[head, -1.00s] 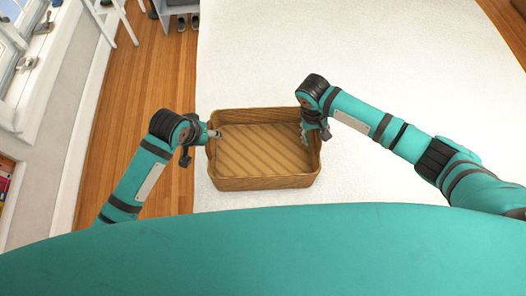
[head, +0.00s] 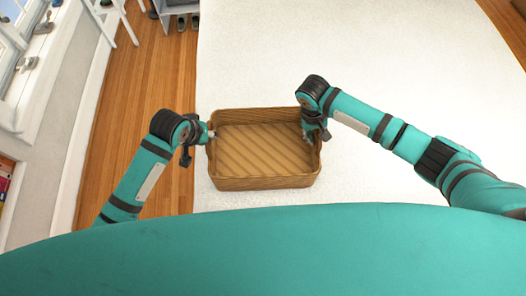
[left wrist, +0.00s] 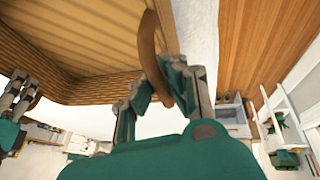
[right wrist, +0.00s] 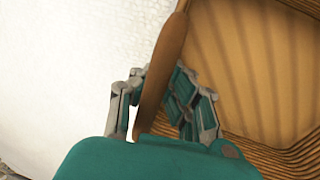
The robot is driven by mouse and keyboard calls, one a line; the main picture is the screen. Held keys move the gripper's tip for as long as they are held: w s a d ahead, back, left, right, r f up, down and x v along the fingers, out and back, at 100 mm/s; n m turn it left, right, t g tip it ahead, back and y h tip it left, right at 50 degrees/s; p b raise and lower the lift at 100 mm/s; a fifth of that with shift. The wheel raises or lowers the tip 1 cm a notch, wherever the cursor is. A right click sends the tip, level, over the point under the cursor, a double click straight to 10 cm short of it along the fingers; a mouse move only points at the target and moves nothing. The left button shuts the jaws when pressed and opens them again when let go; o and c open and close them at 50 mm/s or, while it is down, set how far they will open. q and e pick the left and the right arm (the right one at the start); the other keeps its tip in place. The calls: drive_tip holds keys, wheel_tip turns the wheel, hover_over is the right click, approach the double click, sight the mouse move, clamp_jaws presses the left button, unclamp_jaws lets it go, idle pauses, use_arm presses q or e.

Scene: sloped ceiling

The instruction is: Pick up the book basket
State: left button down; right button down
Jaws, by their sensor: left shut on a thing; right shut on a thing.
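The book basket (head: 262,182) is a brown, ribbed, open rectangular box in the middle of the head view, and its inside looks empty. My left gripper (head: 211,135) is at its left wall, and my right gripper (head: 309,135) is at its right wall. In the left wrist view the left gripper (left wrist: 158,88) is shut on the basket's brown rim (left wrist: 150,50), with a finger on each side. In the right wrist view the right gripper (right wrist: 155,98) is shut on the opposite rim (right wrist: 165,60), also with a finger on each side.
A white rug (head: 400,60) spreads under and beyond the basket. Wooden floor (head: 165,90) runs along the left, beside a white wall with a window (head: 20,40). A small shelf with shoes (head: 182,22) stands at the back left.

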use_arm(q)
drive_tip(key=shift+r, duration=0.1)
use_arm(e)
drive_tip(key=shift+r, duration=0.15)
